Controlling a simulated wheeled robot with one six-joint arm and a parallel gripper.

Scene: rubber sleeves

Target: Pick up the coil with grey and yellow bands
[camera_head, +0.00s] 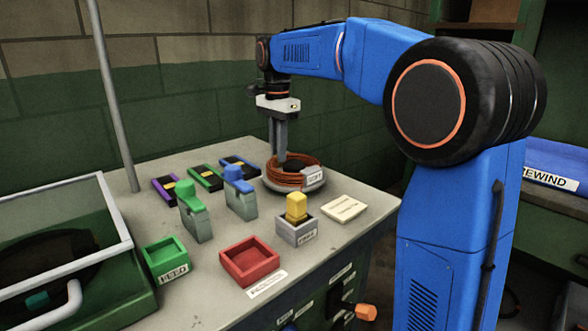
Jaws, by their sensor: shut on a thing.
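An orange-brown coil (284,178) lies in a round grey tray (318,184) with a white label, at the back right of the table. Grey and yellow bands cannot be made out on it at this size. My gripper (281,159) points straight down at the coil's back left part, with its fingers close together. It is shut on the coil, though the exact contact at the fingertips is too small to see. A dark shape (293,160) shows at the coil's middle, beside the fingertips.
Purple, green and blue striped blocks (205,178) lie left of the coil. Green (194,212) and blue-topped (240,196) grey holders stand in front, then green (165,262) and red (248,264) trays and a yellow piece (296,207) in a grey box. A pole (114,95) rises at the left.

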